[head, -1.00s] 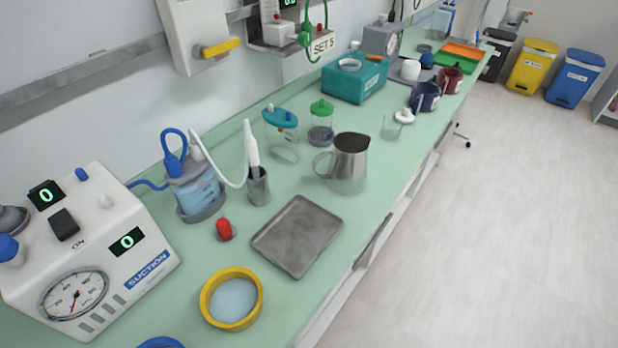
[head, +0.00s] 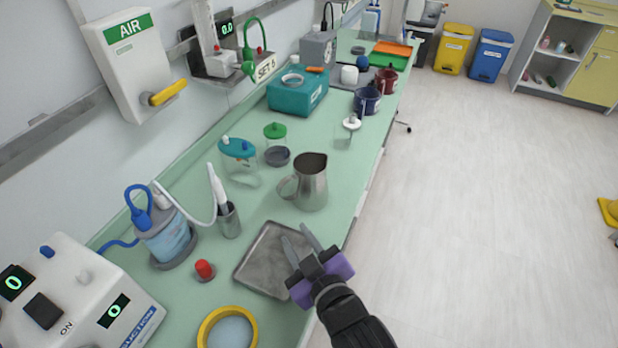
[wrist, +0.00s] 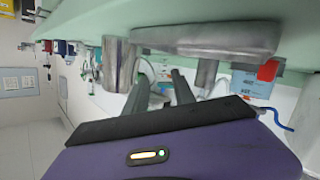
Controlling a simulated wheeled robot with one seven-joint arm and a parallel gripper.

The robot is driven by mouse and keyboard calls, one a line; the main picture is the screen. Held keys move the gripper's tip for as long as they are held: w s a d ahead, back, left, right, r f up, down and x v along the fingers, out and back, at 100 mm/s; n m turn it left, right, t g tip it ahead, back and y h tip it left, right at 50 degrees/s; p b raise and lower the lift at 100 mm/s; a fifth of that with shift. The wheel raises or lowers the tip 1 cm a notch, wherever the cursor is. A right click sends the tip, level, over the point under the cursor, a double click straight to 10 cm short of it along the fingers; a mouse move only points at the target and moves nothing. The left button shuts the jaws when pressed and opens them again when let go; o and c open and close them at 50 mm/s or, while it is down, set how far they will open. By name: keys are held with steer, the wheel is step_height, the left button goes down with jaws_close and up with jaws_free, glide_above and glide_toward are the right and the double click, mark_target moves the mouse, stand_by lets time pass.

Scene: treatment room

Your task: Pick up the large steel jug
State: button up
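The large steel jug (head: 313,184) stands upright on the green counter, with its handle toward the left of the head view. In the wrist view the jug (wrist: 117,62) shows at the upper left, beyond the fingers. My gripper (head: 296,240) is open and empty, its two fingers apart. It is over the right part of the steel tray, nearer to me than the jug and not touching it. In the wrist view my gripper's fingers (wrist: 160,92) point toward the counter things.
The steel tray (head: 262,262) lies in front of the jug. A steel cup with a white-handled tool (head: 229,220), a red-capped item (head: 204,269) and a yellow-rimmed dish (head: 206,326) are nearby. Lidded jars (head: 276,144) stand behind the jug.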

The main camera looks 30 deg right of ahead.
steer(key=n+g, duration=0.1)
steer(key=n, duration=0.1)
glide_toward(281, 196)
steer(key=w+f, duration=0.1)
steer(key=w+d+f, duration=0.1)
steer(key=w, duration=0.1)
steer(key=shift+w+d+h+p, duration=0.1)
steer(key=shift+h+p, duration=0.25)
steer(key=shift+h, duration=0.05)
steer(key=shift+x, duration=1.25)
steer(key=shift+a+p+x, duration=0.2)
steer(key=shift+p+x, duration=0.15)
steer(key=shift+x, duration=0.95)
steer(key=shift+a+p+x, duration=0.2)
steer(key=shift+p+x, duration=0.1)
steer(key=shift+x, duration=1)
steer(key=shift+f, duration=0.1)
steer(key=shift+c, duration=0.4)
jaws_close()
steer(key=shift+w, duration=0.1)
